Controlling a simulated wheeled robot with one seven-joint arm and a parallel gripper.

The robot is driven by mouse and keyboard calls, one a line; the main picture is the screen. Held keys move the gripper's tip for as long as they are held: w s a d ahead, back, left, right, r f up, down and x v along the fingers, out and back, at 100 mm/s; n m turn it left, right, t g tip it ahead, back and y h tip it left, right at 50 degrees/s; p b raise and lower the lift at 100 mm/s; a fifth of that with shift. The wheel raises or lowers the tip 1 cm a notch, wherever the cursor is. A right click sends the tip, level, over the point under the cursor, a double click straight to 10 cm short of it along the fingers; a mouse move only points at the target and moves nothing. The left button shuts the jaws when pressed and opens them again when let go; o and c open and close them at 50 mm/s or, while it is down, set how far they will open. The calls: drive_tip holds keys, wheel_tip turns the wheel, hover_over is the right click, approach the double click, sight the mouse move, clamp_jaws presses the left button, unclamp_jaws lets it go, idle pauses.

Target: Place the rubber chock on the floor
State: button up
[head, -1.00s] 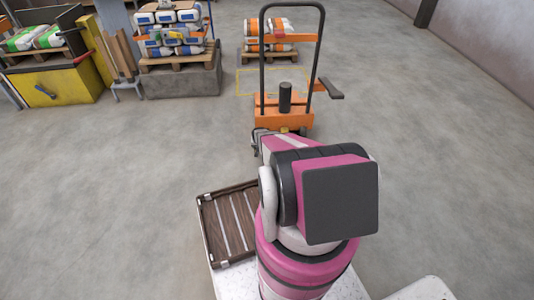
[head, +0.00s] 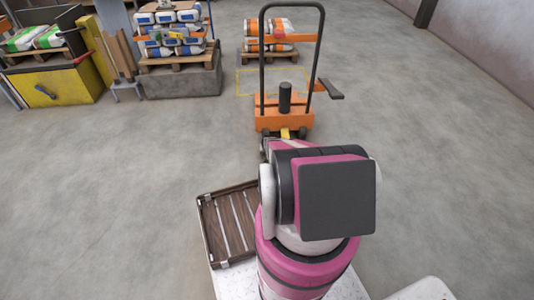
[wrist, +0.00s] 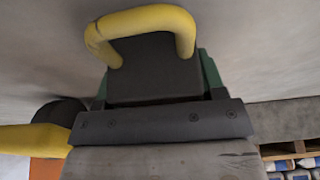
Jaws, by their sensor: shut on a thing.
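The rubber chock (wrist: 155,68) is a dark block with a yellow loop handle (wrist: 148,20), seen in the wrist view. My gripper (wrist: 155,88) is shut on it, with green parts showing at both sides of the block. Concrete floor (wrist: 40,50) shows around it; I cannot tell whether the chock touches it. In the head view my pink and black arm hides the chock and most of my gripper.
An orange trolley (head: 283,115) with a tall black handle stands just beyond my arm. A slatted wooden crate (head: 204,220) is left of my arm. Loaded pallets (head: 175,62) stand at the back. Floor is open on both sides.

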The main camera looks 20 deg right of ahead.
drive_tip(key=shift+f, duration=0.1)
drive_tip(key=o, duration=1.1)
drive_tip(key=s+a+r, duration=0.4)
drive_tip(key=r, duration=0.6)
drive_tip(key=s+a+r+n+g, duration=0.1)
drive_tip(key=s+a+r, duration=0.35)
drive_tip(key=r, duration=0.55)
drive_tip(key=s+a+r, duration=0.3)
drive_tip(key=s+r, duration=0.2)
drive_tip(key=r, duration=0.6)
drive_tip(key=s+a+r+g, duration=0.1)
drive_tip(key=s+a+r, duration=0.3)
drive_tip(key=s+r, duration=0.2)
drive_tip(key=s+a+r+n+g, duration=0.1)
drive_tip(key=s+a+r, duration=0.3)
drive_tip(key=s+r, duration=0.3)
drive_tip(key=s+a+r+n+g+y, duration=0.1)
drive_tip(key=s+a+r, duration=0.3)
drive_tip(key=s+r, duration=0.3)
wheel_tip(320, 180, up, 3)
drive_tip(key=shift+s+r, duration=0.1)
drive_tip(key=shift+s, duration=0.15)
